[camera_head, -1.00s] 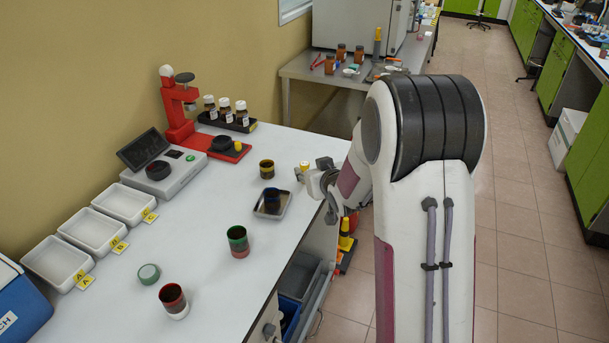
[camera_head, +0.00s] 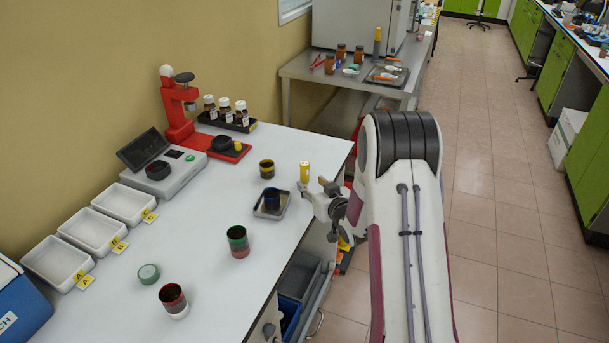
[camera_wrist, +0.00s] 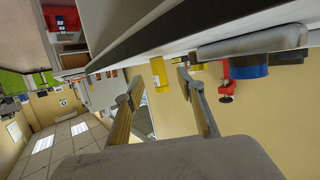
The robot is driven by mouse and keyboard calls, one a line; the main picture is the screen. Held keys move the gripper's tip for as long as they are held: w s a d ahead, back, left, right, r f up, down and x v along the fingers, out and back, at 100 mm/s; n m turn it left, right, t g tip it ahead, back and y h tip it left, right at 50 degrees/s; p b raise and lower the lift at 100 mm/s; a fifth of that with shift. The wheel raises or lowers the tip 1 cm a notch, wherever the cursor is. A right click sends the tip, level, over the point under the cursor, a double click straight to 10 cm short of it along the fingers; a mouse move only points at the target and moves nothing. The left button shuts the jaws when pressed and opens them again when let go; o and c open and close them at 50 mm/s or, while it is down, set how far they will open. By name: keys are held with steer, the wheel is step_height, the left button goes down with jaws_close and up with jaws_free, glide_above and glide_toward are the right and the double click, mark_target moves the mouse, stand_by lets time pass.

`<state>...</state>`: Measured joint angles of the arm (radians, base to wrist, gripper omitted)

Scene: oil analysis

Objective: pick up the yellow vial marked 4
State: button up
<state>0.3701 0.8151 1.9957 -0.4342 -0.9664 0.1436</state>
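The yellow vial (camera_head: 304,172) stands upright near the right edge of the white table. I cannot read a number on it. My gripper (camera_head: 323,190) is beside its right side, low over the table edge. In the wrist view the yellow vial (camera_wrist: 158,75) appears ahead, roughly in line with the gap between the fingers of my gripper (camera_wrist: 160,82). The fingers are spread apart with nothing held between them. I cannot tell whether either finger is level with the vial.
A grey tray (camera_head: 259,212) with a blue-banded cup (camera_head: 271,197) stands just left of the vial. A red press (camera_head: 181,115) and bottle rack (camera_head: 228,124) are farther back.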

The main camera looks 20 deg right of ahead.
mark_target(306, 175)
steer(key=shift+w, duration=0.1)
steer(key=shift+x, duration=1.2)
steer(key=shift+w, duration=0.15)
steer(key=shift+r+x, duration=0.15)
steer(key=shift+x, duration=0.6)
steer(key=shift+r+x, duration=0.15)
steer(key=shift+x, duration=0.65)
steer(key=shift+d+x, duration=0.2)
steer(key=shift+x, duration=0.8)
steer(key=c, duration=1)
